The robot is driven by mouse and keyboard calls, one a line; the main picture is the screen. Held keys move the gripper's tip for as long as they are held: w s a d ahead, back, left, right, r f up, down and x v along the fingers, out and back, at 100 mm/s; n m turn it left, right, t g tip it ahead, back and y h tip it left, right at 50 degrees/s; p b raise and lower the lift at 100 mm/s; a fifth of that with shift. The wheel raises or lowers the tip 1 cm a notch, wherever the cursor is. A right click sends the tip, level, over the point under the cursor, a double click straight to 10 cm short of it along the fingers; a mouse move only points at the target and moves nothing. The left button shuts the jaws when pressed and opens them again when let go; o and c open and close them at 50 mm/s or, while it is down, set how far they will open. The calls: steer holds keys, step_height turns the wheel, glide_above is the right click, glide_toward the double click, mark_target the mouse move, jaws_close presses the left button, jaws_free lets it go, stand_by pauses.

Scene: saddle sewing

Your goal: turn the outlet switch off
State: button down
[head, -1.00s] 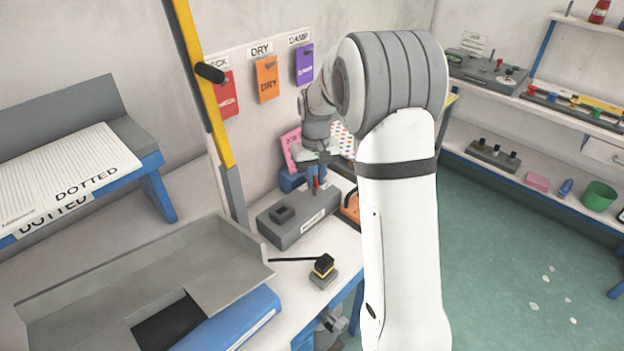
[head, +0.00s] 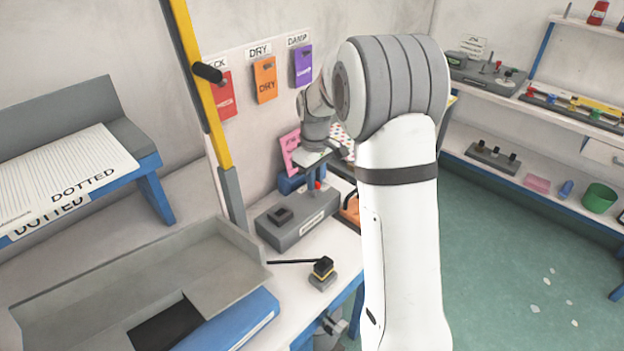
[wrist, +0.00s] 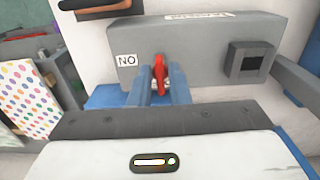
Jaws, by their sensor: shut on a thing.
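The outlet box (head: 300,222) is a long grey block on the white bench, with a dark square socket on its top. It also fills the top of the wrist view (wrist: 200,50), where a label reading "NO", likely an upside-down "ON", lies left of the switch. The red switch lever (wrist: 160,72) stands up in the wrist view, and only a small red part of it shows in the head view (head: 318,186). My gripper (wrist: 160,88) is over the box with its blue fingers closed on either side of the lever. The lever's base is partly hidden.
A grey tray (head: 140,275) is at the lower left. An orange object (head: 350,208) lies right of the box. A yellow post (head: 205,90) rises at the left.

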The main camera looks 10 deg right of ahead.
steer(key=shift+w+a+r, duration=0.1)
steer(key=shift+r, duration=0.05)
steer(key=c, duration=1.4)
jaws_free()
steer(key=shift+o, duration=0.2)
steer(key=shift+r, duration=0.2)
step_height(320, 180, up, 7)
steer(key=shift+r, duration=0.15)
